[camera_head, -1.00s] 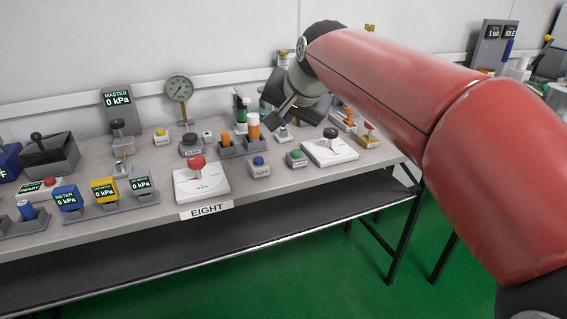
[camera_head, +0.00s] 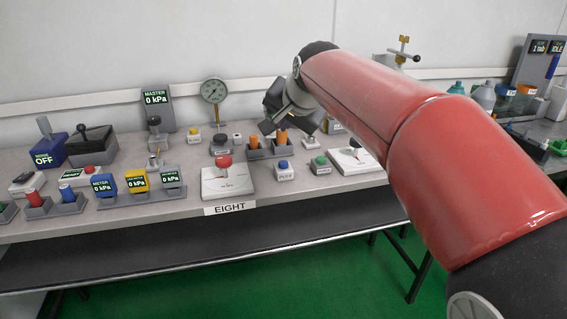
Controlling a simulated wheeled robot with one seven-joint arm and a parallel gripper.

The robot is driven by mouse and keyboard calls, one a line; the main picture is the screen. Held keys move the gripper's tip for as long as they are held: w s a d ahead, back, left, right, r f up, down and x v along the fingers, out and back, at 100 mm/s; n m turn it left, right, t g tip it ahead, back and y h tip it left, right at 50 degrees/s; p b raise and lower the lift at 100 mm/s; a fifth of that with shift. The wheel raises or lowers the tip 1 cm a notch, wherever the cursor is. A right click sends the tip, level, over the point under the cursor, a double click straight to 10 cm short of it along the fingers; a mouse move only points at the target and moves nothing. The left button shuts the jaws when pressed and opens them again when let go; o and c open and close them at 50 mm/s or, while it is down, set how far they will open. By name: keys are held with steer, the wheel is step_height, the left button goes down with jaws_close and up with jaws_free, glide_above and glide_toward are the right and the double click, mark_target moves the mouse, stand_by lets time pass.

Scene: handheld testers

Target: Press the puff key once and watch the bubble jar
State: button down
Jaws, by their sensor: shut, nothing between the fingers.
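The puff key is a small pale box labelled PUFF with a blue button (camera_head: 284,171), near the front of the bench, right of the EIGHT sign. My gripper (camera_head: 268,127) is shut and empty. It hangs in the air above and behind the puff key, apart from it, in front of the rack with orange-topped handles (camera_head: 267,149). I cannot make out the bubble jar for certain; my gripper and arm cover part of the bench's back.
A white plate with a red knob (camera_head: 226,180) stands left of the puff key. A green-button box (camera_head: 320,165) and another white plate with a dark knob (camera_head: 356,160) stand to its right. A round gauge (camera_head: 214,91) and the MASTER display (camera_head: 156,98) stand behind.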

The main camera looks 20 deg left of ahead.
steer(key=b, duration=0.4)
glide_above(285, 169)
steer(key=shift+s+f, duration=0.1)
steer(key=shift+f, duration=3.1)
steer(key=shift+f, duration=0.15)
steer(key=shift+f+b, duration=0.3)
steer(key=shift+b, duration=0.15)
steer(key=shift+f+b, duration=0.35)
steer(key=shift+f, duration=0.1)
steer(key=shift+r+p, duration=0.8)
steer(key=shift+r, duration=0.1)
steer(key=shift+r, duration=0.1)
step_height(285, 169, up, 5)
steer(key=p, duration=0.4)
